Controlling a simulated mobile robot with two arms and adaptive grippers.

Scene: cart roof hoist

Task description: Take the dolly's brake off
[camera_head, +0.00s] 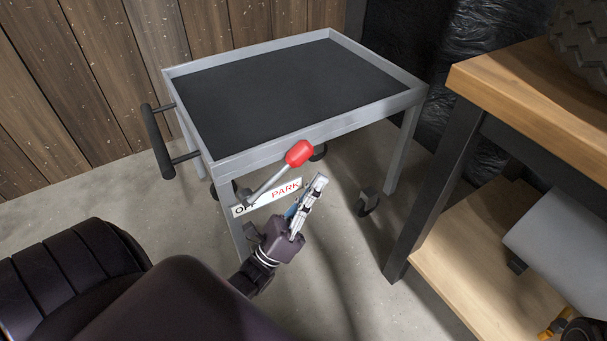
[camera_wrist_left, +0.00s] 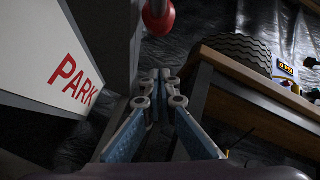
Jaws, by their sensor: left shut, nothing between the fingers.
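The dolly (camera_head: 300,140) is a grey metal cart with a dark top, standing on casters on the concrete floor. Its brake lever (camera_head: 269,184) has a red knob (camera_head: 299,153) and leans up to the right, toward the PARK end of a white label plate (camera_head: 262,201). The plate reads OFF at left and PARK at right. My left gripper (camera_head: 318,183) is shut and empty, just right of the plate and below the knob, apart from the knob. In the left wrist view the knob (camera_wrist_left: 159,19) shows above the fingers and the PARK lettering (camera_wrist_left: 77,80) at left. My right gripper is not seen.
A wooden workbench (camera_head: 520,85) with dark legs and a lower shelf (camera_head: 490,235) stands at right. A tyre (camera_wrist_left: 237,50) sits on its top. The dolly's black push handle (camera_head: 157,141) sticks out at left. A plank wall stands behind.

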